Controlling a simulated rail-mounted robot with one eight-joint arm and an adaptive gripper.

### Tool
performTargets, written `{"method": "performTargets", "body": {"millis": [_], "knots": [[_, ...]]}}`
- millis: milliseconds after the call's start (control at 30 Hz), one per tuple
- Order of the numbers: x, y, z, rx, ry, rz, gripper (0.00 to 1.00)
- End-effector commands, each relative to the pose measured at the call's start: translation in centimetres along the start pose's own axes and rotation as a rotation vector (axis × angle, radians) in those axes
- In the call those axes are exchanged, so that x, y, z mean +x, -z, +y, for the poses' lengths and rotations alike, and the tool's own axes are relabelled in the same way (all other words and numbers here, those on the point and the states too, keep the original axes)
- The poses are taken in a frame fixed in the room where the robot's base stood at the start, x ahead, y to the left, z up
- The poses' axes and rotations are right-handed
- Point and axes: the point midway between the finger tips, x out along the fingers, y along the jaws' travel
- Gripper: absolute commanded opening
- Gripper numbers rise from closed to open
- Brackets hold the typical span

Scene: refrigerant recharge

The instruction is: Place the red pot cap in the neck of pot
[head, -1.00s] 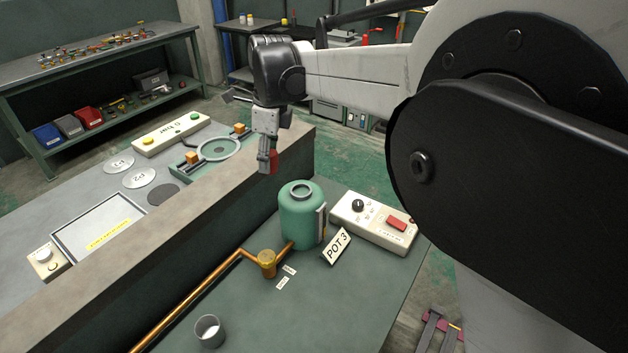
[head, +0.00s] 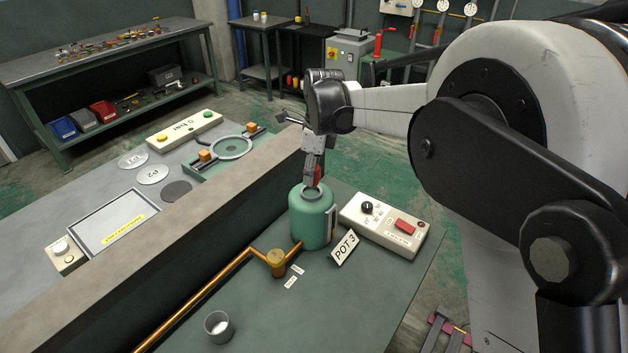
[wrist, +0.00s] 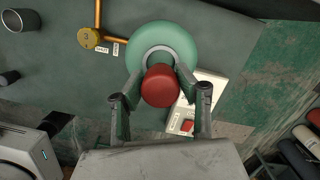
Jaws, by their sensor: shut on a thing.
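The green pot (head: 312,218) stands upright on the green bench beside the "POT 3" sign. My gripper (head: 314,180) is shut on the red pot cap (head: 318,174) and holds it above the pot's top, close to the neck. In the wrist view the red cap (wrist: 161,86) sits between my gripper's fingertips (wrist: 161,82). The pot (wrist: 164,44) lies behind it, with its pale neck ring (wrist: 158,53) partly covered by the cap. The ring shows mostly above the cap in that view. I cannot tell whether the cap touches the neck.
A white control box (head: 385,225) with a black knob and red switch stands right of the pot. The POT 3 sign (head: 345,247), a brass pipe fitting (head: 277,262) and a small grey cup (head: 218,325) are in front. A raised ledge (head: 215,230) runs behind the pot.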

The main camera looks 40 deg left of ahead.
Motion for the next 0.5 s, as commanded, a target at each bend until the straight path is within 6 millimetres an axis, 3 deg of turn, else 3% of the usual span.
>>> {"method": "performTargets", "body": {"millis": [333,500], "knots": [[3.6,0.5,0.0,0.0,0.0,0.0,0.07],[4.0,0.5,0.0,0.0,0.0,0.0,0.07]]}}
